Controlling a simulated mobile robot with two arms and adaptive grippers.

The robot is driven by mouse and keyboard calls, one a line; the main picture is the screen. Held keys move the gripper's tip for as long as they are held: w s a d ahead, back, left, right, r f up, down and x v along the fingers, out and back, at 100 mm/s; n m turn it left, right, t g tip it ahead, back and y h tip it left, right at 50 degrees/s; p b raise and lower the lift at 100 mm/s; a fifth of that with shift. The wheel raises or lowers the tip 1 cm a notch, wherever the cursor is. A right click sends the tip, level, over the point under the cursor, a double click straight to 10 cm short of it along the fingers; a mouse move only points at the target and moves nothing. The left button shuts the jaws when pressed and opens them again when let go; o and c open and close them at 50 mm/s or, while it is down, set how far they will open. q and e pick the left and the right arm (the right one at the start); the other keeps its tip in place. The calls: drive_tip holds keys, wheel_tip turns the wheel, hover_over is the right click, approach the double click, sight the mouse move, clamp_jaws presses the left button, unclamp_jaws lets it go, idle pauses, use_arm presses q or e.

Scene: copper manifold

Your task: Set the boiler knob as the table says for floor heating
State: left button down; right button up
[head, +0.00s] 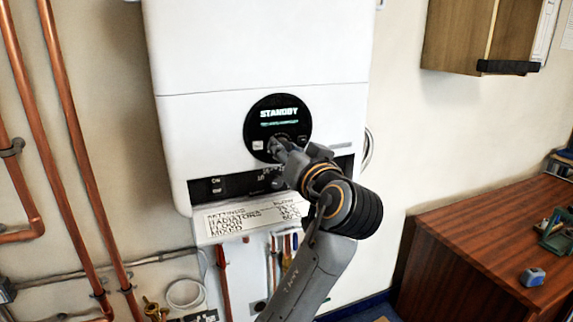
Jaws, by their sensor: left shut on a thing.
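The white boiler (255,60) hangs on the wall. Its round black display (262,110) reads STANDBY, with a smaller unreadable line below. My left gripper (280,148) is at the lower edge of the display, shut on the boiler knob, which its fingers and wrist mostly hide. Small scale marks show just below left of the fingers, too partial to read. The settings table (250,217) is a pale plate under the boiler, with rows for radiators, floor and mixed. Its right part is partly covered by my arm, and I cannot read the flow values surely. My right gripper is not in view.
Copper pipes (75,130) run down the wall at the left. A black switch panel (213,188) sits at the boiler's lower left. A wooden cabinet (455,40) hangs at the upper right, above a wooden bench (470,250) with a small blue item (532,277).

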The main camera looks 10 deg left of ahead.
sight(278, 95)
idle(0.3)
use_arm(q)
drive_tip(key=c, duration=1.3)
unclamp_jaws()
drive_tip(key=shift+w+a, duration=0.1)
drive_tip(key=shift+w, duration=0.05)
wheel_tip(278, 95, up, 10)
drive_tip(key=shift+f, duration=0.1)
